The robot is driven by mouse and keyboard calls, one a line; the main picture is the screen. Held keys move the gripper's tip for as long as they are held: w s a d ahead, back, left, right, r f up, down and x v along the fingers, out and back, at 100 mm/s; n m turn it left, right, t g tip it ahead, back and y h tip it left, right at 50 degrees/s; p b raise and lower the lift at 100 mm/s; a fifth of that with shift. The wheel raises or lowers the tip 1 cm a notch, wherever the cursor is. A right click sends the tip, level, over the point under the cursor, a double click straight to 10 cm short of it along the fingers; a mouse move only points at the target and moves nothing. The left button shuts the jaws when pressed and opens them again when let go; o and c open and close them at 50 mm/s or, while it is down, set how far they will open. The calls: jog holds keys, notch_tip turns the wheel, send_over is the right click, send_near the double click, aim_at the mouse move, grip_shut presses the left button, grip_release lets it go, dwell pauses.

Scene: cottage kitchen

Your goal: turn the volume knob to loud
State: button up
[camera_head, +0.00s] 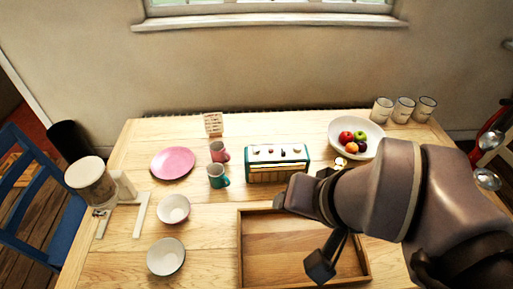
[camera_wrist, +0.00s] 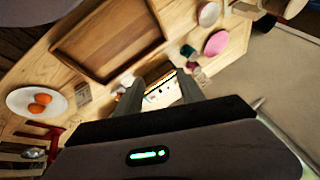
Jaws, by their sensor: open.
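A teal and cream radio (camera_head: 277,164) stands on the wooden table behind the tray. Small knobs and a dark control show on its pale upper panel in the head view. Which one is the volume knob, and where it is set, is too small to tell. My gripper (camera_wrist: 157,76) is open and empty in the wrist view, with the radio (camera_wrist: 160,93) showing in the gap between its fingers. No contact with the radio shows.
A wooden tray (camera_head: 241,245) lies in front of the radio. A teal mug (camera_head: 217,176) and a pink mug (camera_head: 219,152) stand left of it. A white fruit bowl (camera_head: 371,152) is to its right. A plate with orange fruit (camera_wrist: 20,101) shows in the wrist view.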

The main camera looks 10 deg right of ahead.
jog(key=w+r+n+g+p, duration=0.1)
jog(key=w+r+n+p, duration=0.2)
jog(key=w+r, duration=0.45)
jog(key=n+g+h+p, duration=0.2)
jog(key=n+g+p, duration=0.3)
jog(key=n, duration=0.4)
send_over(257, 149)
jog(key=a, duration=0.1)
notch_tip(257, 149, down, 14)
jog(key=shift+t, duration=0.4)
jog(key=f+b, duration=0.1)
jog(key=f, duration=0.4)
jog(key=f+b, duration=0.2)
jog(key=f, duration=0.4)
jog(key=f+b, duration=0.2)
jog(key=f, duration=0.4)
jog(key=shift+d+f, duration=0.1)
jog(key=shift+d, duration=0.3)
jog(key=shift+c, duration=0.3)
grip_shut()
